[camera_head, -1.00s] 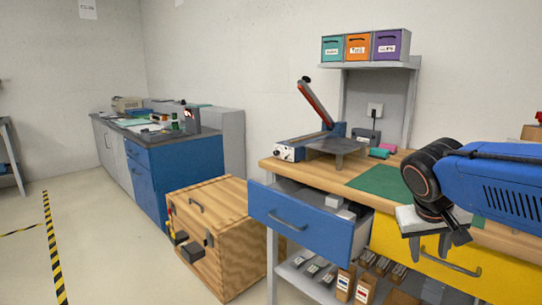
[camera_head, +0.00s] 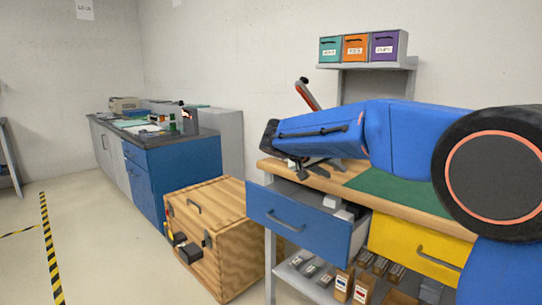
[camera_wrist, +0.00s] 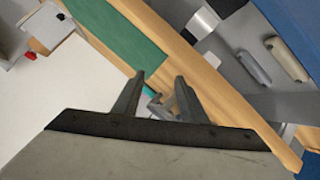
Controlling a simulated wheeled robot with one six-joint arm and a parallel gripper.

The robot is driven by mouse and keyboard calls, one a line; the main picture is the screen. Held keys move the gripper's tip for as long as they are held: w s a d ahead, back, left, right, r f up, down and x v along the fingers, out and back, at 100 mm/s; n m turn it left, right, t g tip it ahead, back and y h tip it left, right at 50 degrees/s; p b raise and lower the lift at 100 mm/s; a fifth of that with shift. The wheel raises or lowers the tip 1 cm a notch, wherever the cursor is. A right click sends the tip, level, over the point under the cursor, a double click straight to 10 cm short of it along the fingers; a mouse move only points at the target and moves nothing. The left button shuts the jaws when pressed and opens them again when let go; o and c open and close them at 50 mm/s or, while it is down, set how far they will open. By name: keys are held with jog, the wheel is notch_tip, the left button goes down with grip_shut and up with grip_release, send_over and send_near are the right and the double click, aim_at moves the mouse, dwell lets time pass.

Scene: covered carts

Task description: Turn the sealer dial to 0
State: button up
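The sealer stands at the left end of the wooden bench. In the head view my blue arm covers most of it, and only its raised red-tipped handle (camera_head: 308,94) shows clearly above the arm. The sealer dial is hidden behind my arm and gripper in this view, and I cannot make it out in the wrist view. My gripper (camera_head: 306,175) is over the bench's left end, in front of the sealer. In the wrist view my gripper (camera_wrist: 161,78) has its two fingers apart with nothing held between them.
The blue drawer (camera_head: 298,217) is pulled open below the bench's left end. A yellow drawer (camera_head: 415,245) is beside it. The green mat (camera_head: 402,190) lies on the bench. A wooden crate (camera_head: 222,240) stands on the floor left of the bench. A shelf above holds coloured bins (camera_head: 357,47).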

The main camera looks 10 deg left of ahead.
jog(key=w+a+f+m+t+h, duration=0.1)
jog(key=w+a+t, duration=0.15)
jog(key=a, duration=0.85)
jog(key=w+a+f+t, duration=0.15)
jog(key=w+a, duration=0.25)
jog(key=a, duration=0.7)
jog(key=w+a+m+t+h, duration=0.1)
jog(key=w+a+t, duration=0.2)
jog(key=a, duration=0.8)
jog(key=x, duration=1.7)
jog(key=shift+d+r, duration=0.1)
jog(key=shift+d, duration=0.1)
grip_shut()
